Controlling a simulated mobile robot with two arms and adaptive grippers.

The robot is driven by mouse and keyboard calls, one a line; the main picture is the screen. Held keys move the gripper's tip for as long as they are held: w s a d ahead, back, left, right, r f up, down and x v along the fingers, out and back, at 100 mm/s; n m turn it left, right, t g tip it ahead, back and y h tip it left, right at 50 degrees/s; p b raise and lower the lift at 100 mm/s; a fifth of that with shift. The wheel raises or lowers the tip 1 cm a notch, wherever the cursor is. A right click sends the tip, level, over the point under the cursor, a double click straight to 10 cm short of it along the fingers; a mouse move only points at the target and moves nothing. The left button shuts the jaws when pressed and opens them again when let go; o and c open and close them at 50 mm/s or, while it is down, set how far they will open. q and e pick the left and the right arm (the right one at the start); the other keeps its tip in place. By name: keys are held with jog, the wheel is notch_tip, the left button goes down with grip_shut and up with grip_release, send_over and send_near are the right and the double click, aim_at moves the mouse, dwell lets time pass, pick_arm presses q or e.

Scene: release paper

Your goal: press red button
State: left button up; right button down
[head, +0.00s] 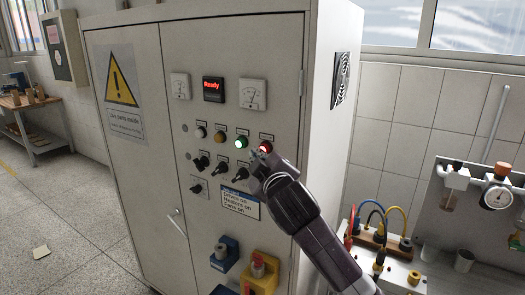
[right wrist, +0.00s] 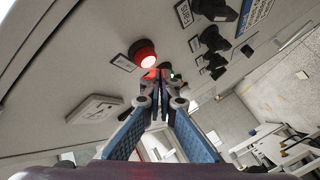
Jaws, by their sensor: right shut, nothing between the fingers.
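The red button (head: 265,147) sits at the right end of a row of buttons on the grey cabinet door. In the right wrist view the lit red button (right wrist: 143,53) stands out from the panel, just beyond my fingers. My right gripper (head: 257,161) is shut and empty, its tips right by the button in the head view. In the right wrist view the closed fingertips (right wrist: 156,80) lie just below the button, with a red patch behind them. I cannot tell whether they touch it. My left gripper is not in view.
A lit green button (head: 240,142) is left of the red one. Black rotary switches (head: 221,168) sit below. A yellow box with a red knob (head: 259,273) is lower on the door. A bench with hoses (head: 390,250) stands at the right.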

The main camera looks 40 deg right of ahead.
jog(key=shift+d, duration=0.1)
dwell(0.3)
jog(key=shift+w+d, duration=0.15)
jog(key=shift+d, duration=0.2)
jog(key=shift+w+d+p, duration=0.2)
jog(key=shift+d+p, duration=0.15)
jog(key=shift+d, duration=0.1)
dwell(0.7)
jog(key=shift+a, duration=0.15)
jog(key=shift+s+a+p, duration=0.3)
jog(key=shift+s+a, duration=0.05)
jog(key=shift+a, duration=0.3)
jog(key=a, duration=0.1)
jog(key=s+a+p, duration=0.1)
jog(key=a, duration=0.1)
jog(key=s+a, duration=0.1)
jog(key=shift+a, duration=0.35)
